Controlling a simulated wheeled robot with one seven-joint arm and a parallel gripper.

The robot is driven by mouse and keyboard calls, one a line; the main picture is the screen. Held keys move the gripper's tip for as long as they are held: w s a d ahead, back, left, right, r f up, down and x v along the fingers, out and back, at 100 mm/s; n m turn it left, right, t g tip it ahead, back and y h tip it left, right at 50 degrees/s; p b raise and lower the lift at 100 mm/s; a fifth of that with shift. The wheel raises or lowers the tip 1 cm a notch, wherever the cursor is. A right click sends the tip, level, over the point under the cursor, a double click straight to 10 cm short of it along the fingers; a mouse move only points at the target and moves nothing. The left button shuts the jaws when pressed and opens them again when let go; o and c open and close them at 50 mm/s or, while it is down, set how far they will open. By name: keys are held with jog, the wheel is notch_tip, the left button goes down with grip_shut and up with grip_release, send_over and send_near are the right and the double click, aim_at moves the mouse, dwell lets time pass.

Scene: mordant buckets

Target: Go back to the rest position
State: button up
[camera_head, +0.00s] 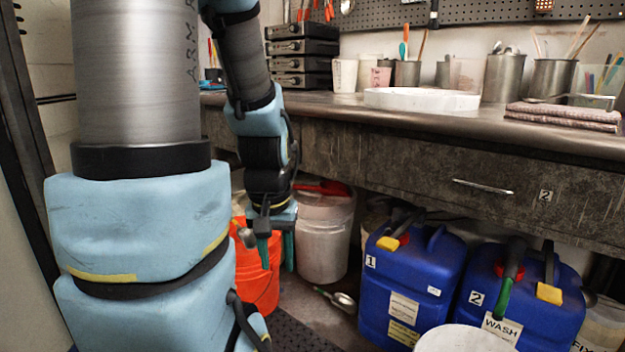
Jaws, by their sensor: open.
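My gripper (276,254) hangs pointing down at the end of my arm, left of the picture's middle. Its two green-tipped fingers are apart and nothing shows between them. It is in front of the orange bucket (258,283) and beside a white lidded bucket (322,240), below the counter's front edge. Whether the fingers touch the orange bucket I cannot tell. My large arm links cover the left side of the view and part of the orange bucket.
A metal scoop (340,301) lies on the floor. Blue jugs numbered 1 (405,285) and 2 (535,310) stand at right, with a white lid (467,340) in front. The counter (330,104) holds a white tray (421,99), several cups and folded cloth (563,115).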

notch_tip(320, 180, up, 30)
jog(key=p, duration=2.8)
